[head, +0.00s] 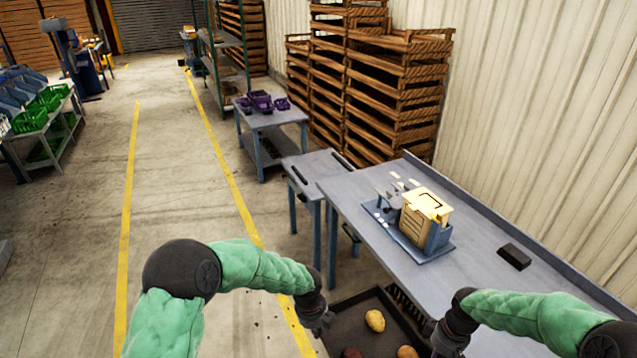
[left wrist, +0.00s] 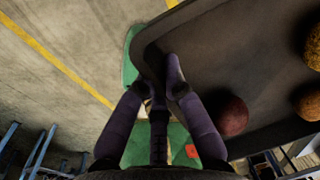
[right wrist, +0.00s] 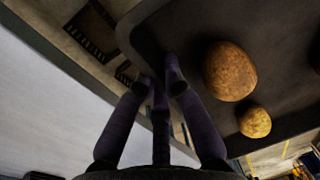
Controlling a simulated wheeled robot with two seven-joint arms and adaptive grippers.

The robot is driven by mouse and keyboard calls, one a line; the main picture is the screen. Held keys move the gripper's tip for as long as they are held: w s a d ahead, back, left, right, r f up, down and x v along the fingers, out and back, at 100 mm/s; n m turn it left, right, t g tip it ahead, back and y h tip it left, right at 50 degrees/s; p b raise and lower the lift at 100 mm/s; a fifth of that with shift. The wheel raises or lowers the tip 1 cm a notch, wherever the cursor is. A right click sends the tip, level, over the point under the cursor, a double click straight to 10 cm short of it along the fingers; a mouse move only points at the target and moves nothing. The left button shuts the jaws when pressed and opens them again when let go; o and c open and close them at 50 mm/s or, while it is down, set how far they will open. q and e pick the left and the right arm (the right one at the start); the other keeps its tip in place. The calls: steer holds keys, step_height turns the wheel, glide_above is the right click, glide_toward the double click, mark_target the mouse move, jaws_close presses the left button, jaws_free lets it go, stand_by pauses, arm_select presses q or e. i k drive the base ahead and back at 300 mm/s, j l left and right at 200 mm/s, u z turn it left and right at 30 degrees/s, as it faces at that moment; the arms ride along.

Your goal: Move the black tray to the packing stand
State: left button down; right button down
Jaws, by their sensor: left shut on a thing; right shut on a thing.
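The black tray (head: 350,316) is at the bottom of the head view, in front of me, its near part cut off. It holds a yellow potato (head: 375,321), a dark red one (head: 352,353) and a brown one (head: 407,352). My left gripper (head: 322,322) is shut on the tray's left wall; the left wrist view shows its purple fingers around the tray rim (left wrist: 152,52). My right gripper (head: 442,338) is shut on the opposite wall, seen in the right wrist view at the tray rim (right wrist: 150,45). I cannot tell for certain which table is the packing stand.
A long grey table (head: 365,205) at right carries a cardboard box (head: 424,218) on a blue fixture and a black block (head: 514,256). A small slotted stand (head: 318,172) adjoins its far end. Beyond is a table (head: 268,118) with purple crates.

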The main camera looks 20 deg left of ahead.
mark_target(321, 171)
steer(key=i+j, duration=1.7)
steer(key=j, duration=0.2)
